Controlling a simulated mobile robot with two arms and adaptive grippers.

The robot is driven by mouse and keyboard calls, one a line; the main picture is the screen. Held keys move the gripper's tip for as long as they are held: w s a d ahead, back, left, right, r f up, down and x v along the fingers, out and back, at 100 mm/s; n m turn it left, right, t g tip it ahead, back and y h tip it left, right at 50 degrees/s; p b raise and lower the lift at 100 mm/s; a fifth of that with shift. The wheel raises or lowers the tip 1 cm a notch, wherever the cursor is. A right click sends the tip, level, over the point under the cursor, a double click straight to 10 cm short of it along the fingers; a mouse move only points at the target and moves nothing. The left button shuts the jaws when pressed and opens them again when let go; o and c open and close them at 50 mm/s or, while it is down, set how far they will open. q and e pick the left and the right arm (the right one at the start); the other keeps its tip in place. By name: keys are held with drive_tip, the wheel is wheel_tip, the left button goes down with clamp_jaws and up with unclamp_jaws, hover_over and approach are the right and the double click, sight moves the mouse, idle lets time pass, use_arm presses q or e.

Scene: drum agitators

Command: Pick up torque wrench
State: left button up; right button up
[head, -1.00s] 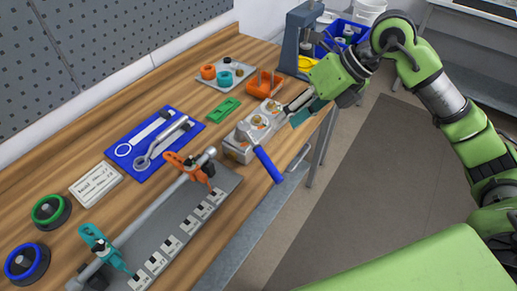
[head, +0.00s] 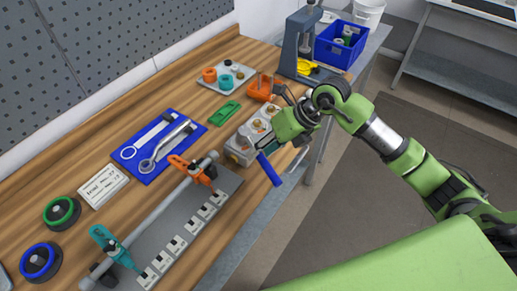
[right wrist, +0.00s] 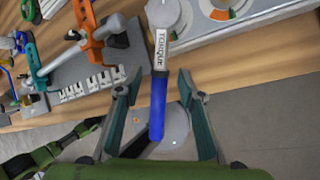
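The torque wrench has a blue handle (head: 269,170), a metal shaft and a label reading "TORQUE". In the head view my right gripper (head: 264,147) is over it and hides much of its shaft. In the right wrist view the wrench (right wrist: 158,105) points up the picture, with its blue handle between the two fingers of my right gripper (right wrist: 158,74). The fingers are open, with a gap on each side of the handle. The handle end sticks out past the bench's front edge. My left gripper is in neither view.
A grey block with round fittings (head: 257,127) lies beside the wrench. A blue mat (head: 134,139) with spanners and a rail with orange and teal clamps (head: 150,220) are to the left. A press (head: 297,45) and blue bin (head: 340,52) stand at the back.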

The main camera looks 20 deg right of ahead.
drive_tip(key=shift+w+a+f, duration=0.1)
drive_tip(key=shift+a+f, duration=0.1)
drive_tip(key=shift+f, duration=0.2)
clamp_jaws()
drive_tip(key=shift+r, duration=0.1)
drive_tip(key=shift+w+r+b, duration=0.2)
drive_tip(key=shift+r+b, duration=0.9)
drive_tip(key=shift+r, duration=0.25)
drive_tip(key=s+a+r+b, duration=0.4)
drive_tip(key=s+a+r, duration=0.3)
drive_tip(key=s+r, duration=0.3)
drive_tip(key=shift+s+a+r, duration=0.15)
drive_tip(key=shift+s+a, duration=0.05)
drive_tip(key=shift+s, duration=0.95)
